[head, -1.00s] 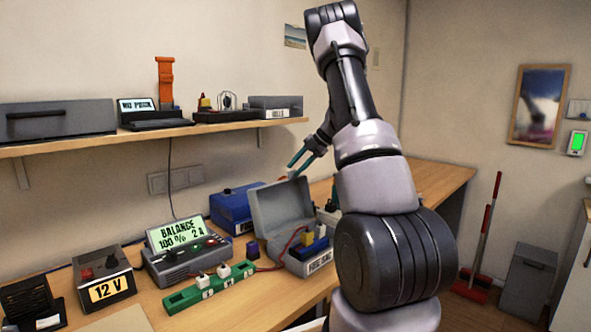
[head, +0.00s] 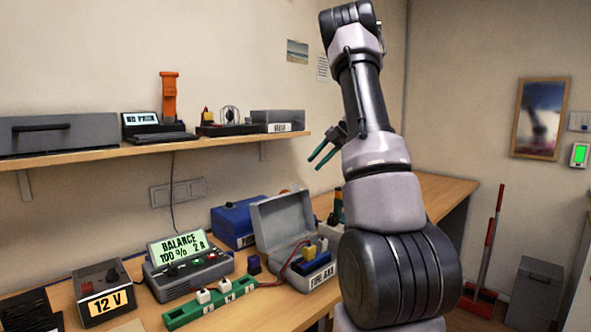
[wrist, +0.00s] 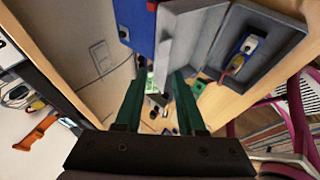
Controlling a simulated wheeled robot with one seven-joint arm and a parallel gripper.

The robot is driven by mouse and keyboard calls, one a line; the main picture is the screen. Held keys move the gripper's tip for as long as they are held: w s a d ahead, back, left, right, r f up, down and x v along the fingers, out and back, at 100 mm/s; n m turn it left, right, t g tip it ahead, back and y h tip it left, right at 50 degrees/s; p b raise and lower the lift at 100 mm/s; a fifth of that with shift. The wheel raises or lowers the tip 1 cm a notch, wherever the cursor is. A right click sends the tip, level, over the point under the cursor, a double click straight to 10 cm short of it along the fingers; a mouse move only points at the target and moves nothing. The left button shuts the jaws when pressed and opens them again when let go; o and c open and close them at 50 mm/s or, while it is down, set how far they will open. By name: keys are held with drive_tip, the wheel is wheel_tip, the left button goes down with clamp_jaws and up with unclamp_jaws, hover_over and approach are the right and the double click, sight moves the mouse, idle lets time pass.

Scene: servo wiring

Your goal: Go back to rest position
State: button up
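My gripper (head: 323,160) hangs in the air above the bench, in front of the wall and to the upper right of the grey case lid. Its two green fingers are apart with nothing between them; they also show apart in the wrist view (wrist: 160,78). The open grey case (head: 283,217) stands on the bench below. A blue and yellow battery pack (head: 309,266) with a red lead lies in it; it also shows in the wrist view (wrist: 248,46). My arm hides part of the bench to the right of the case.
The bench holds a charger reading BALANCE (head: 179,247), a 12 V supply (head: 105,298), a green strip (head: 208,309) and a blue box (head: 236,221). A loaded shelf (head: 150,142) runs along the left wall. The bench's far right end (head: 450,188) is clear.

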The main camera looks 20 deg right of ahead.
drive_tip(key=shift+a, duration=0.1)
drive_tip(key=s+a+r+n+h, duration=0.1)
drive_tip(key=s+a+r+n, duration=0.6)
drive_tip(key=n, duration=0.4)
drive_tip(key=s+a+r+n+h, duration=0.1)
drive_tip(key=s+a+r+n, duration=0.3)
drive_tip(key=s+a+n, duration=0.5)
drive_tip(key=s+a+n+t+h, duration=0.1)
drive_tip(key=s+a+n, duration=0.2)
drive_tip(key=s+n, duration=0.5)
drive_tip(key=s+a+n+t+h, duration=0.1)
drive_tip(key=s+a+n, duration=0.3)
drive_tip(key=s+n, duration=0.5)
drive_tip(key=n, duration=0.7)
drive_tip(key=shift+f+n+t+h, duration=0.3)
drive_tip(key=shift+f+h, duration=0.05)
drive_tip(key=shift+h, duration=0.05)
